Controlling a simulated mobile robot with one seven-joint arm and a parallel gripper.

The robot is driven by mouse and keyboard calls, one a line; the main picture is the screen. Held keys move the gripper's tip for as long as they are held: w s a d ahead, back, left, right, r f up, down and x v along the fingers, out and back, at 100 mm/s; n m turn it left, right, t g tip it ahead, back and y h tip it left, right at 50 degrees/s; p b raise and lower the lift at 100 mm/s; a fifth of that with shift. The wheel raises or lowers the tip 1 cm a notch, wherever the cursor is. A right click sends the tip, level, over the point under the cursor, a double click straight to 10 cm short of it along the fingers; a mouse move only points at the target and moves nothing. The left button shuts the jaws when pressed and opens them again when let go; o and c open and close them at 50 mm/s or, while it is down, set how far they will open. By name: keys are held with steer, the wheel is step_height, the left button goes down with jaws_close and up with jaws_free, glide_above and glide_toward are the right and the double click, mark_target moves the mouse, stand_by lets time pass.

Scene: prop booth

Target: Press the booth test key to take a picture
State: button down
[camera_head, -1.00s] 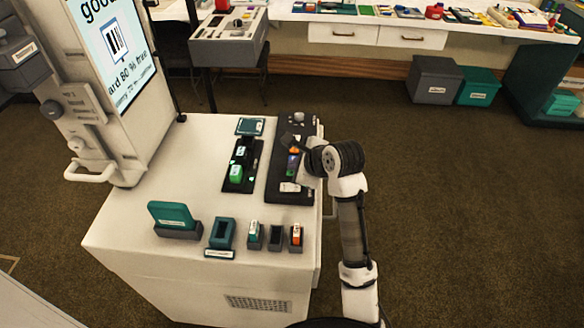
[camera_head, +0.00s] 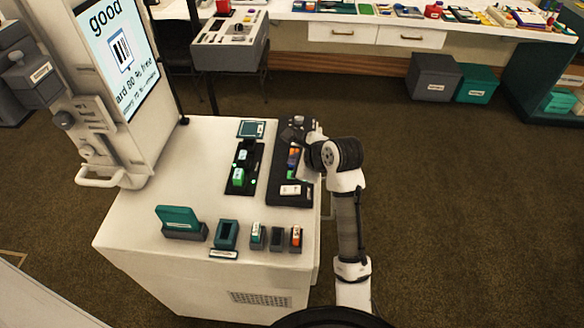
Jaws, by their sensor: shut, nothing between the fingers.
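A dark control panel (camera_head: 288,201) lies along the right edge of the white booth counter. It bears a round knob at its far end, a strip of coloured keys (camera_head: 293,158) in the middle and a white labelled piece (camera_head: 290,190) at its near end. I cannot tell which key is the test key. My gripper (camera_head: 291,135) is shut and empty, over the far half of the panel just short of the knob. My wrist hides part of the panel's right side. I cannot tell whether the fingertips touch it. The booth screen (camera_head: 116,55) shows "good" and a barcode picture.
A black tray (camera_head: 251,180) with green pieces lies left of the panel, below a teal square (camera_head: 251,129). A teal stand (camera_head: 180,219) and several small holders (camera_head: 226,234) line the counter's front. The screen housing rises at left. Open floor lies to the right.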

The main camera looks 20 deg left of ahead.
steer(key=shift+r+p, duration=1.2)
steer(key=shift+r, duration=0.1)
steer(key=shift+f, duration=0.1)
